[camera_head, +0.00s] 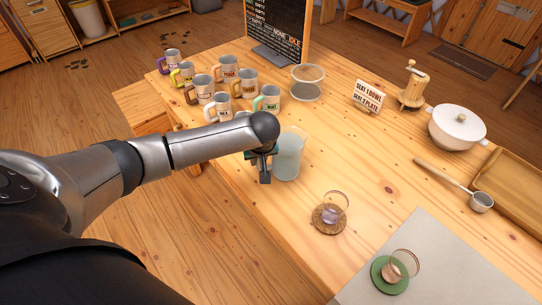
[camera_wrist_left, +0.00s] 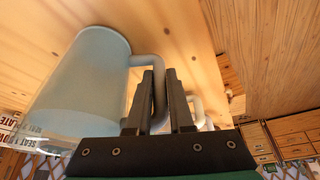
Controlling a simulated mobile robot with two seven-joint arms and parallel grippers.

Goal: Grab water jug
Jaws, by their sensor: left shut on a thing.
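The water jug (camera_head: 289,155) is a clear, pale-blue cylinder with a handle, near the left edge of the wooden table. It looks upright; I cannot tell whether its base touches the tabletop. My left gripper (camera_head: 265,172) is at its left side, shut on the handle. In the left wrist view the jug (camera_wrist_left: 85,85) fills the left part, and the dark fingers of the gripper (camera_wrist_left: 160,88) stand on either side of its grey handle. My forearm hides part of the jug's surroundings in the head view. My right gripper is not in view.
Several labelled mugs (camera_head: 227,70) and a clear bowl (camera_head: 308,83) stand behind the jug. A glass on a cork coaster (camera_head: 326,224) is in front to the right, another on a green coaster (camera_head: 378,279). A white pot (camera_head: 456,132) stands far right. The table's middle is clear.

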